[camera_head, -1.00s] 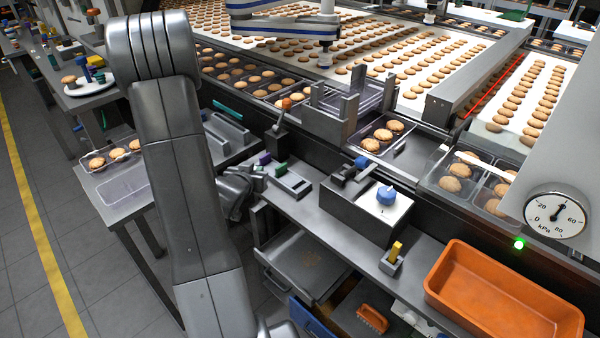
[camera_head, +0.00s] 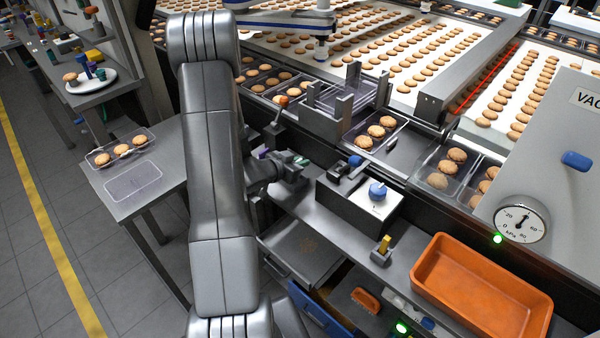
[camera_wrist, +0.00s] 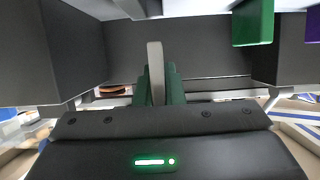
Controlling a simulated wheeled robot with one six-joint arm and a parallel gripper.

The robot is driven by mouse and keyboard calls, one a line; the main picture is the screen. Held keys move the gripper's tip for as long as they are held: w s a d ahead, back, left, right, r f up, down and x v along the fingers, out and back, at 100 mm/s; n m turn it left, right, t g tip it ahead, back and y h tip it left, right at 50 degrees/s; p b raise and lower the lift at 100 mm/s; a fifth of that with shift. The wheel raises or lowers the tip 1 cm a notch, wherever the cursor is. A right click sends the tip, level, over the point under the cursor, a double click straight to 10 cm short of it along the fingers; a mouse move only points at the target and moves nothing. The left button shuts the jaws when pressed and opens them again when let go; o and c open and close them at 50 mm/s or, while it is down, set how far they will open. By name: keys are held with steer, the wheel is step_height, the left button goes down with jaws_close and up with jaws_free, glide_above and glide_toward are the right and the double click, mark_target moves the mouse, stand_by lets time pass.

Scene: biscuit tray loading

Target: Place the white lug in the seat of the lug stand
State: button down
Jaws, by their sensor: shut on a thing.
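In the wrist view a pale grey-white upright piece, which I take as the white lug (camera_wrist: 156,72), stands between dark green finger pads. My gripper (camera_wrist: 160,92) is shut on it. In the head view my gripper (camera_head: 298,173) is at the lug stand on the bench front, mostly covering the stand; the held lug cannot be made out there. A green lug (camera_wrist: 253,22) and part of a purple lug (camera_wrist: 314,26) show at upper right in the wrist view. The seat is not clearly visible, and I cannot tell whether the lug touches it.
Right of my gripper is a grey box with a blue knob (camera_head: 377,191), then a small holder with a yellow piece (camera_head: 384,244) and an orange bin (camera_head: 480,290). Behind stands a grey bracket (camera_head: 322,120) beside a biscuit tray (camera_head: 364,140). A drawer (camera_head: 300,250) is open below.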

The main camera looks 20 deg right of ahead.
steer(key=shift+f, duration=2.05)
steer(key=shift+f, duration=0.2)
steer(key=c, duration=1.5)
jaws_free()
steer(key=shift+c, duration=0.2)
steer(key=shift+a+r, duration=0.25)
steer(key=shift+r, duration=0.1)
steer(key=b+v, duration=0.1)
steer(key=v, duration=1)
steer(key=shift+s+a, duration=0.2)
steer(key=shift+s, duration=0.05)
steer(key=shift+r, duration=0.1)
